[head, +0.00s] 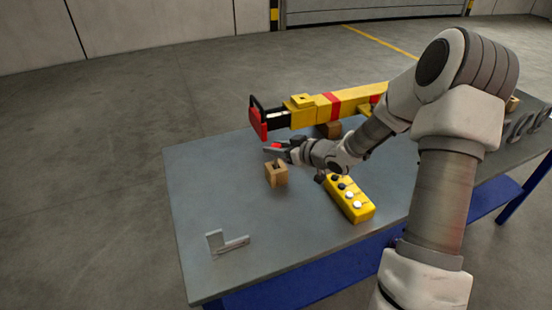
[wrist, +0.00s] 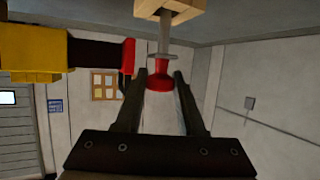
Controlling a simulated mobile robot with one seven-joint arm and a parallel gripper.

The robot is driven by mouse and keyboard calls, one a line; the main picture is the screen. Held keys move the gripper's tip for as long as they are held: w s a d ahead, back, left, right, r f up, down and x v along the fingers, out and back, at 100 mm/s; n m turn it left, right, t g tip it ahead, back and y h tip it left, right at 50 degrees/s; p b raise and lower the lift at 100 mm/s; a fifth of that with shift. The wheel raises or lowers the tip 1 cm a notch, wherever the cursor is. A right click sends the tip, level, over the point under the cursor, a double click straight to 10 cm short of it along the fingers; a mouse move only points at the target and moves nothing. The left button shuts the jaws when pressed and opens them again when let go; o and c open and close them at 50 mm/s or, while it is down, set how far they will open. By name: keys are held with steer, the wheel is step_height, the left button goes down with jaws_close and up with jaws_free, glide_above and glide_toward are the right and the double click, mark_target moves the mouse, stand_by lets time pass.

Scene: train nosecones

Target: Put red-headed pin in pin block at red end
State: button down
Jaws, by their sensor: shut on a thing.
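My gripper (head: 272,148) is shut on the red head of a pin; in the wrist view the red head (wrist: 158,81) sits between my two fingertips (wrist: 162,76). The pin's grey shaft (wrist: 165,38) runs from the head, past a thin collar, towards a wooden block (wrist: 178,10). The shaft's far end meets or overlaps the block in that view; I cannot tell whether it is inside. In the head view the wooden block (head: 277,177) stands on the table just below my gripper, with a dark opening on top.
A yellow beam (head: 345,103) with red bands and a red end plate (head: 258,119) lies behind my gripper. A yellow box with knobs (head: 350,200) is right of the block. A grey angle piece (head: 226,244) lies front left.

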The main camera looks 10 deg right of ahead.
steer(key=shift+f, duration=1.5)
steer(key=shift+f+b, duration=0.1)
steer(key=shift+b, duration=0.25)
steer(key=c, duration=0.5)
jaws_free()
steer(key=shift+r, duration=0.2)
steer(key=p+v, duration=0.2)
steer(key=v, duration=1)
steer(key=shift+f, duration=0.1)
